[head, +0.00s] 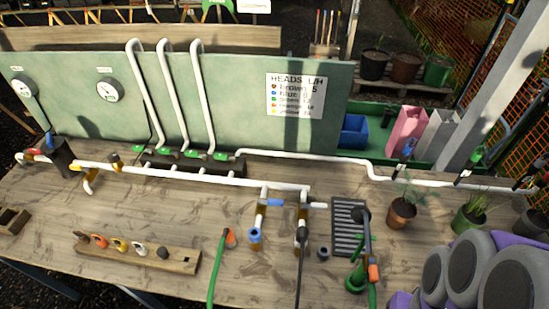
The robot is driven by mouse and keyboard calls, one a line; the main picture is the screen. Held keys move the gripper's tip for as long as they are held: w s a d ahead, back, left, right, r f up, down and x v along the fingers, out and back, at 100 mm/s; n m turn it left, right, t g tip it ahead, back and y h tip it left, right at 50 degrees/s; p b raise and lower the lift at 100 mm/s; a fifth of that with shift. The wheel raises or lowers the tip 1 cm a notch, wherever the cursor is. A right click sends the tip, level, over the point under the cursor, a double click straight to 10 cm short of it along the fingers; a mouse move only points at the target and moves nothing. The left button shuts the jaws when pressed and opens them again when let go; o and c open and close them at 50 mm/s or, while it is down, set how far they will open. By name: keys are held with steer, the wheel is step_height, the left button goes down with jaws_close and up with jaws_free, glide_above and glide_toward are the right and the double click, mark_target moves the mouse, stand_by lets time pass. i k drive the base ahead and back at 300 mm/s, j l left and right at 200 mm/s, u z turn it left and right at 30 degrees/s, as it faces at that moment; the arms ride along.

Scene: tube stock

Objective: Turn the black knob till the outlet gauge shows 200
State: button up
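Two round white gauges are on the green upright board, one at the far left (24,87) and one to its right (109,90). Their needles and numbers are too small to read, and I cannot tell which is the outlet gauge. A dark cylinder (63,158) stands in the white pipe line at the left, below the gauges. It may carry the black knob, but I cannot tell. A small dark round piece (163,252) also sits at the right part of a wooden rack.
The rack (185,265) with coloured rings lies at the front of the wooden bench (130,215). White pipes (200,178) with valves run across the bench. A green hose (215,275), a black grate (348,220) and potted plants (402,212) stand farther right.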

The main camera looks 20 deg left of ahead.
mark_target(112, 158)
steer(key=j+u, duration=0.1)
steer(key=u, duration=0.3)
steer(key=j+u, duration=0.15)
steer(key=u, duration=0.25)
steer(key=j+u, duration=0.15)
steer(key=u, duration=0.25)
steer(key=l+u, duration=0.1)
steer(key=u, duration=0.25)
steer(key=k+l+u, duration=0.1)
steer(key=u, duration=0.25)
steer(key=l+u, duration=0.15)
steer(key=u, duration=0.15)
